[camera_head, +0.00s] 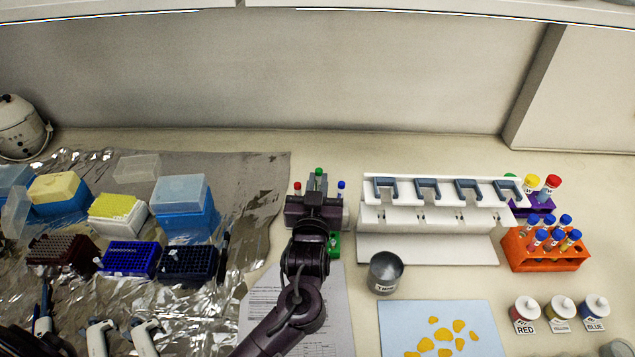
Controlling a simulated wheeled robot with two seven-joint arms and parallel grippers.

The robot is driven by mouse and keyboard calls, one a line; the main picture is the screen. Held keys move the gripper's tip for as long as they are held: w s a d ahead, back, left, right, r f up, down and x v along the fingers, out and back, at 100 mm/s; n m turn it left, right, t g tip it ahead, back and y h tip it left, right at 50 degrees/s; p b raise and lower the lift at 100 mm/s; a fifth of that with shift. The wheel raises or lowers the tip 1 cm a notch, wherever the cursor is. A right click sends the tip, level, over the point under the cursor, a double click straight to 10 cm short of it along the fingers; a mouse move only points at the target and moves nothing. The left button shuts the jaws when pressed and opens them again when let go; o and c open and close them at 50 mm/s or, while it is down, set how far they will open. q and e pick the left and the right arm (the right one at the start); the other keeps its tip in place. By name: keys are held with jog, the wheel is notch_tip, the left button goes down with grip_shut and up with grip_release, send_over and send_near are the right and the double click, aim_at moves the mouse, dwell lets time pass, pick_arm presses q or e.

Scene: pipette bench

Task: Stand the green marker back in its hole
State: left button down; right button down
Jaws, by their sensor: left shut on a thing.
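My left gripper (317,184) reaches in from below and is shut on the green marker (319,172). Only the marker's green top shows, beyond the fingertips. A red-topped marker (297,187) stands to its left and a blue-topped marker (341,185) to its right. My gripper and wrist hide the marker holder and its hole, so I cannot tell whether the green marker's lower end is in the hole or above it. My right gripper is not in view.
A white pipette stand (428,250) is close on the right, with a grey metal cup (385,272) before it. A green object (334,244) shows beside my wrist. A printed sheet (338,315) lies under my arm. Tip boxes (188,255) and foil fill the left.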

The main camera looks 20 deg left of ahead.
pick_arm(q)
jog(key=shift+f, duration=0.1)
jog(key=shift+f+b, duration=0.85)
jog(key=shift+f, duration=0.3)
jog(key=c, duration=1.3)
grip_release()
jog(key=shift+c, duration=0.2)
jog(key=shift+s+d+f, duration=0.1)
jog(key=shift+s, duration=0.25)
jog(key=b+v, duration=0.2)
jog(key=v, duration=0.5)
jog(key=shift+s, duration=0.15)
